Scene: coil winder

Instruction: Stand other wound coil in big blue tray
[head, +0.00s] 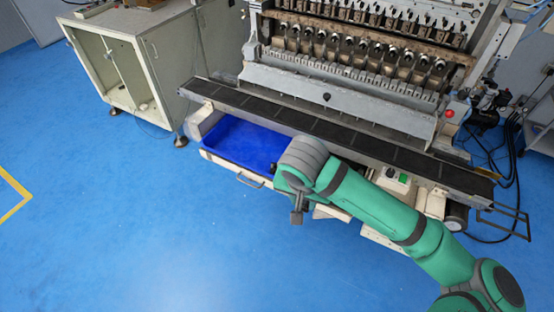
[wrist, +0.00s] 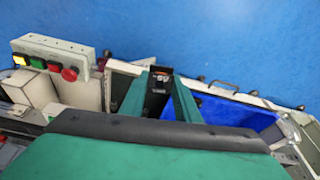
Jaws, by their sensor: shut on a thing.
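My gripper (wrist: 158,90) is shut on a dark wound coil (wrist: 159,78) with a small orange-brown patch on its end; the coil shows between the two green fingers in the wrist view. In the head view my wrist hides most of the gripper, and I cannot tell whether the small grey-brown block below it is the coil. The big blue tray (head: 238,143) sits in a pulled-out drawer under the machine, left of my wrist. It also shows at the right of the wrist view (wrist: 232,112). Its visible floor looks empty; my arm hides its right end.
The coil winder (head: 340,100) stands behind, with a long dark ledge (head: 330,130) above the tray. A control box (wrist: 52,55) with coloured buttons is on the other side of the gripper. A grey cabinet (head: 140,60) stands at back left. The blue floor in front is clear.

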